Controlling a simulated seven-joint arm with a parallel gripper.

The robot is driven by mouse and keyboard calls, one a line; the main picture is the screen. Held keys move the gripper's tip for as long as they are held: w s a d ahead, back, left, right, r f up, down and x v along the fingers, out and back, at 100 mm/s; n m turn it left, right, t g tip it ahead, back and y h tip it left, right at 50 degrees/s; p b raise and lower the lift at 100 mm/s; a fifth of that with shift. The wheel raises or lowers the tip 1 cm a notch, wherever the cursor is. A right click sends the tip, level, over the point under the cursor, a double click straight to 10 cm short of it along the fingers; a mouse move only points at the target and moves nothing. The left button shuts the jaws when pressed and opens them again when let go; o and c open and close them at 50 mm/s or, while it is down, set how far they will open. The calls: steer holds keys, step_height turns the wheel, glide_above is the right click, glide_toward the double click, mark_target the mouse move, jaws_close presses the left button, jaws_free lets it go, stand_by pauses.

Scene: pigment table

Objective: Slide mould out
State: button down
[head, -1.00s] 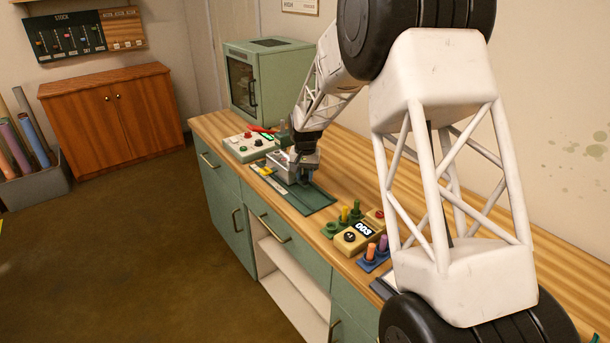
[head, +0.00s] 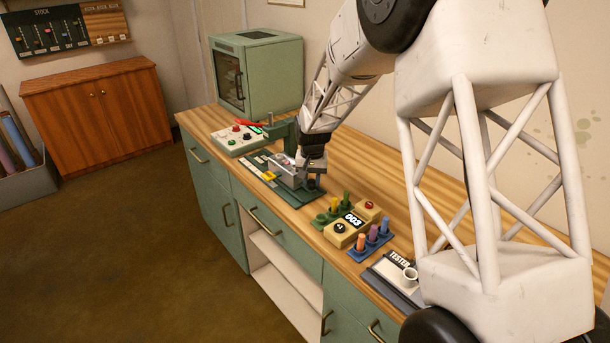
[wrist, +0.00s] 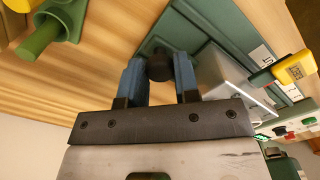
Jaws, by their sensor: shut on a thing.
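The mould (head: 287,175), a grey metal block, sits on the green base plate (head: 297,197) beside the green press (head: 284,130). My gripper (head: 314,181) is at the mould's right side. In the wrist view the blue fingers of my gripper (wrist: 160,78) are shut on a dark round knob (wrist: 159,66). The grey side of the mould (wrist: 225,72) shows just right of the fingers there. The join between knob and mould is not clearly visible.
A control box (head: 238,139) with knobs stands left of the press, and a green oven (head: 257,72) behind it. Right of the plate are a green rack (head: 322,219), a yellow counter box (head: 346,232) and a blue rack (head: 371,246). A tester (head: 397,276) lies farther right.

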steer(key=shift+s+d, duration=1.35)
steer(key=shift+d, duration=0.1)
steer(key=c, duration=0.9)
jaws_free()
steer(key=shift+o, duration=0.2)
steer(key=shift+r, duration=0.1)
step_height(320, 180, up, 8)
steer(key=shift+f, duration=0.2)
